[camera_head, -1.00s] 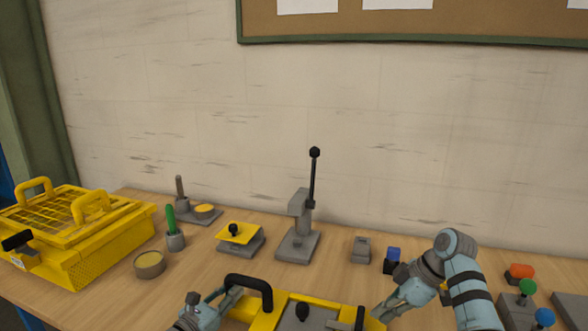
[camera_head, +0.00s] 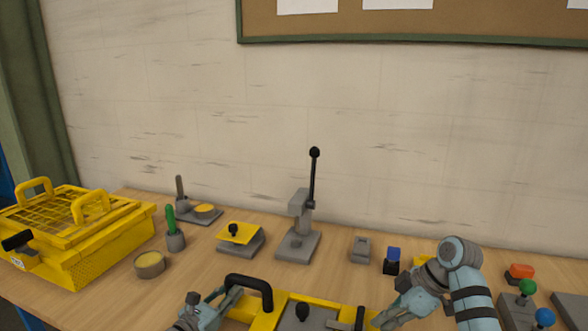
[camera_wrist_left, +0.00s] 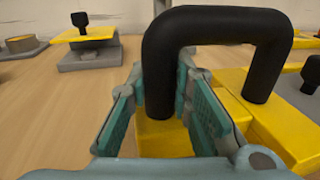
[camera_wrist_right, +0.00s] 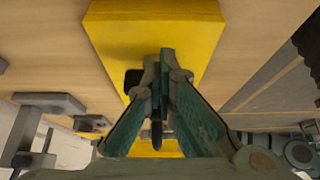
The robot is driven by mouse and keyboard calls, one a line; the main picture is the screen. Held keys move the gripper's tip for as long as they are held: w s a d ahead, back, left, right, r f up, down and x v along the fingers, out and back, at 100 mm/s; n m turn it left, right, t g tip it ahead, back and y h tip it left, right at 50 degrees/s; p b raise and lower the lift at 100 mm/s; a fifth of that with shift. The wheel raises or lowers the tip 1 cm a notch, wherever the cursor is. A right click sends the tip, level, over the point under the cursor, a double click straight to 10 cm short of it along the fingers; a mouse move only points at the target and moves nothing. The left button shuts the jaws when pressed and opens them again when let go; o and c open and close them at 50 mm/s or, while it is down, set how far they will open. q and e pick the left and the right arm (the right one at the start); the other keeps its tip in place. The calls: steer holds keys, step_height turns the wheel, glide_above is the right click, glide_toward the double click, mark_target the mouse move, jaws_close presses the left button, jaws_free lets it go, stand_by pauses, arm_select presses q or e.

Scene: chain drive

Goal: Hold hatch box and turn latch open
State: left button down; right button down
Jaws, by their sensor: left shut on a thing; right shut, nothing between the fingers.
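The yellow hatch box (camera_head: 263,321) is at the bottom edge of the head view, partly cut off. It has a black arched handle (camera_head: 250,284) on its left and a grey hatch (camera_head: 318,314) with a black knob (camera_head: 302,311). My left gripper (camera_wrist_left: 165,115) is shut on one leg of the handle (camera_wrist_left: 215,25). A dark upright piece, seemingly the latch (camera_head: 360,318), stands at the box's right end. My right gripper (camera_wrist_right: 166,62) is shut and empty beside it, over a yellow surface (camera_wrist_right: 155,35). Its fingers partly hide dark parts there, so contact cannot be told.
Behind the box stand a lever press (camera_head: 300,225), a yellow-topped block (camera_head: 240,236), a grey block (camera_head: 361,249) and a blue-topped block (camera_head: 393,256). A yellow basket (camera_head: 85,245) is at the left. Coloured knobs (camera_head: 527,288) are at the right. Table between is clear.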

steer(key=shift+s+a, duration=0.25)
steer(key=shift+s, duration=0.15)
steer(key=shift+a, duration=0.1)
steer(key=shift+s, duration=0.15)
steer(key=shift+s+d, duration=0.15)
steer(key=shift+d, duration=0.25)
arm_select(q)
steer(key=c, duration=1.4)
jaws_free()
steer(key=shift+o, duration=0.2)
